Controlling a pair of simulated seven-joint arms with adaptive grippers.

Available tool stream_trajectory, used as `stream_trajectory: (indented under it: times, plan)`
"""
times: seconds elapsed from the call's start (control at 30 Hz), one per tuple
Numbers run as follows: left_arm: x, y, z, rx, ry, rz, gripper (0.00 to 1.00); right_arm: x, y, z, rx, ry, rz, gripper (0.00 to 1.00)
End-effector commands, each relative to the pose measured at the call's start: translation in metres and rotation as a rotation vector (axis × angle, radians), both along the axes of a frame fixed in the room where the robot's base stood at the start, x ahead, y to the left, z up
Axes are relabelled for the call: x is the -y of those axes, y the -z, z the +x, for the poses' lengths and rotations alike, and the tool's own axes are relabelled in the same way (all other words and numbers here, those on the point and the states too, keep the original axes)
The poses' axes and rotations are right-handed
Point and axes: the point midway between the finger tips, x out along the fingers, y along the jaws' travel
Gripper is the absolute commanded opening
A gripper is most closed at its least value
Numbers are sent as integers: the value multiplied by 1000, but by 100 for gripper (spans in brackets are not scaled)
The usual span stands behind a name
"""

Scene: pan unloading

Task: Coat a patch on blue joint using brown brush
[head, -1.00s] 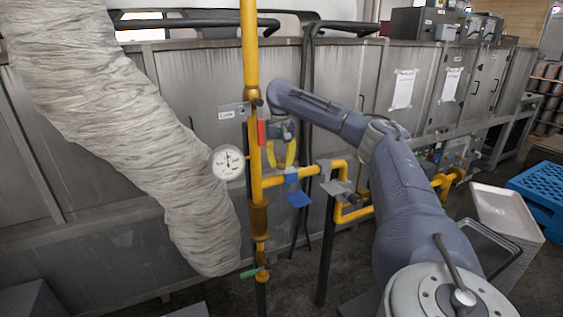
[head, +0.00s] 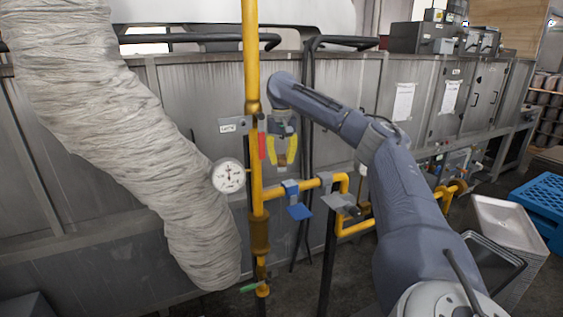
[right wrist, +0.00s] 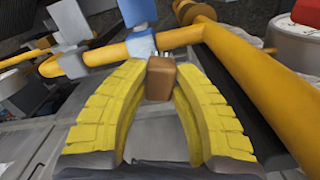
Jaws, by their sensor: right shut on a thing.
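The blue joint (head: 290,187) is a blue clamp-like piece on the horizontal yellow pipe, with a blue plate (head: 299,212) hanging below it. It also shows in the right wrist view (right wrist: 141,45), just beyond the fingertips. My right gripper (head: 286,163) has yellow padded fingers and sits just above the joint, with a small gap in the head view. In the right wrist view its fingertips (right wrist: 160,82) are shut on the brown brush (right wrist: 161,76), a small brown block. The brush's far end is mostly hidden. My left gripper is in neither view.
A vertical yellow pipe (head: 256,190) with a round gauge (head: 228,176) and a red part (head: 263,146) stands close left of my right gripper. A grey joint (head: 338,201) is on the pipe to the right. A thick wrapped duct (head: 120,130) fills the left.

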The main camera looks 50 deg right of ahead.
Motion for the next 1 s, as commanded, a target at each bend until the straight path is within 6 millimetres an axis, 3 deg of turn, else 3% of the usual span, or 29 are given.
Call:
stream_trajectory:
  times: [0.33, 0.73, 1.0]
  plan:
    - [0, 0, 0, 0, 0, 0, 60, 0, -2, 0, 1, 0, 1, 0]
    - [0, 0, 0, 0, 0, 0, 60, 0, -28, 0, 2, 0, 1, 0]
    - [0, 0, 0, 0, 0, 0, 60, 0, -30, 0, 0, 0, 0, 0]
